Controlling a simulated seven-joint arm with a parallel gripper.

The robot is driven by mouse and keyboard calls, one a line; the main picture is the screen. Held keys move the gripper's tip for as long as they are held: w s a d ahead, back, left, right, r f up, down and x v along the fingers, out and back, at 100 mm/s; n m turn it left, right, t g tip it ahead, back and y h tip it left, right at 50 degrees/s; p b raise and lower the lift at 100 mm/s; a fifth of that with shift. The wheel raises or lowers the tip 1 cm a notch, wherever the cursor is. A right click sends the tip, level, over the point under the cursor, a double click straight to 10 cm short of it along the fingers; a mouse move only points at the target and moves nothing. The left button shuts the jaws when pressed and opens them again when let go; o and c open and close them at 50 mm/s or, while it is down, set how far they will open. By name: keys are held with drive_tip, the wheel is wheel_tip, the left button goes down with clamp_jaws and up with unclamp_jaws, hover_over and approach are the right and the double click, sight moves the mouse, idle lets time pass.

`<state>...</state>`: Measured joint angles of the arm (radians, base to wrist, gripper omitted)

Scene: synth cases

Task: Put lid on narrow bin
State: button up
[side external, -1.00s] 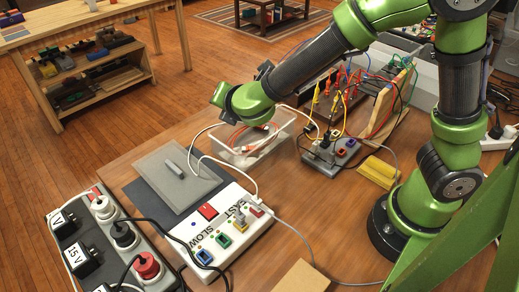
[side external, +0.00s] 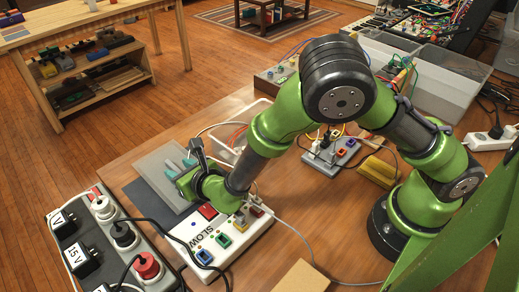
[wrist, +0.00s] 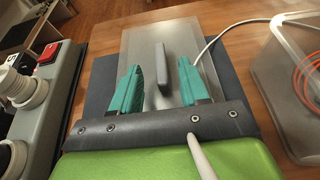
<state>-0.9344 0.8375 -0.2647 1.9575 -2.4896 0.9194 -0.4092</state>
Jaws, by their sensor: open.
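The lid (side external: 153,164) is a flat, see-through grey panel with a raised bar handle, lying on a dark mat. It also shows in the wrist view (wrist: 135,45), with its handle (wrist: 162,68) upright in the middle. My gripper (side external: 177,166) is open above the lid. In the wrist view its teal fingers (wrist: 159,70) stand on either side of the handle, with gaps on both sides. A clear bin (wrist: 273,82) with orange cable inside stands right of the lid. In the side view my arm hides much of this bin (side external: 226,153).
A white switch panel (side external: 240,243) lies close in front of the lid. A grey power strip (side external: 90,225) with plugs and black cables is at the left. Larger bins (side external: 440,85) stand at the back right.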

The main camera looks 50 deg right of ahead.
sight(174, 168)
drive_tip(key=shift+x, duration=1.55)
drive_tip(key=shift+c, duration=0.3)
clamp_jaws()
